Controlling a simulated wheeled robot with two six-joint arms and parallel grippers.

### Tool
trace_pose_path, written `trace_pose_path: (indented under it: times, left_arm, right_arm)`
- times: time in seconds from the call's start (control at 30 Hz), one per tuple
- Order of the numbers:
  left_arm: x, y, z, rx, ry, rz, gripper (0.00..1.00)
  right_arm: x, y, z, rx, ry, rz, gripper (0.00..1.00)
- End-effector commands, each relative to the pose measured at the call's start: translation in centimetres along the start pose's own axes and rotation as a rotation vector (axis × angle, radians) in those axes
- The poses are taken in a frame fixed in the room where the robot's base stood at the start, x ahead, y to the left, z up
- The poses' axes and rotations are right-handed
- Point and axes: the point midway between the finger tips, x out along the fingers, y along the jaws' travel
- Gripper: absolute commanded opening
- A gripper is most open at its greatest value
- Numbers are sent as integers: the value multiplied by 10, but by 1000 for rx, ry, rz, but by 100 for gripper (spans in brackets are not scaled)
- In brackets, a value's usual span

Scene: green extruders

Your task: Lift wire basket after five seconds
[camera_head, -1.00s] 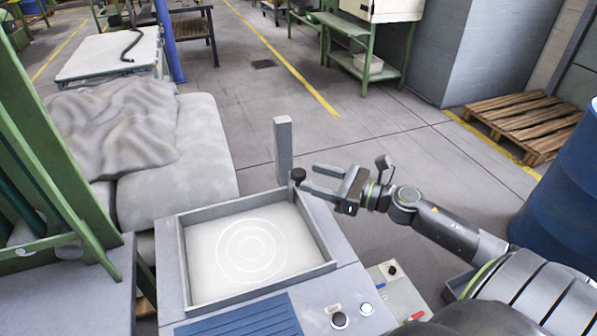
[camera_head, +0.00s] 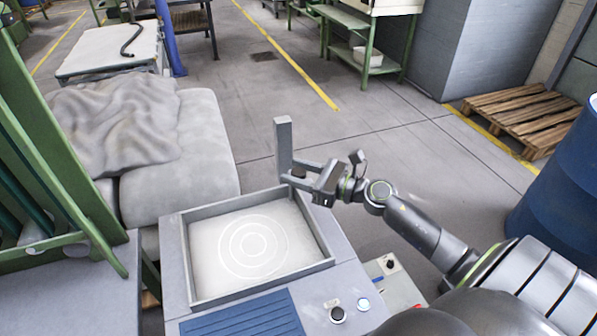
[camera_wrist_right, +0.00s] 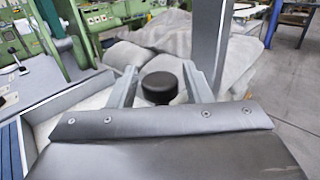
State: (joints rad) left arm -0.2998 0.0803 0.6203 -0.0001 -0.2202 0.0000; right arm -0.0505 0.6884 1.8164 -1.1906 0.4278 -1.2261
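No wire basket is plainly visible. A shallow square tank (camera_head: 177,268) holds a pale surface with white concentric rings. A grey upright post (camera_head: 283,140) stands at its far right corner. A black round knob (camera_wrist_right: 160,90) sits beside the post; in the head view it is largely hidden by my gripper. My right gripper (camera_head: 294,174) is at the post's base. In the right wrist view its two fingers (camera_wrist_right: 158,72) are apart, one on each side of the knob, with visible gaps. My left gripper is not in view.
A front panel carries a black knob (camera_head: 338,315) and a lit button (camera_head: 363,304). A green frame (camera_head: 60,180) stands at left, a cloth-covered padded block (camera_head: 190,150) behind. A blue barrel (camera_head: 565,190) and a pallet (camera_head: 520,120) are at right. Floor beyond the tank is clear.

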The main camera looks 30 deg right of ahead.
Motion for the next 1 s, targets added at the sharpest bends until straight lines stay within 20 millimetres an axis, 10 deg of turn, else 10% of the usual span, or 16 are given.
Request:
trace_pose_path:
  times: [0.33, 1.0]
  left_arm:
    - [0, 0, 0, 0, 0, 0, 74]
    - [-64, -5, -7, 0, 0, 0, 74]
  right_arm:
    - [0, 0, 0, 0, 0, 0, 0]
    - [0, 0, 82, -3, -2, -1, 0]
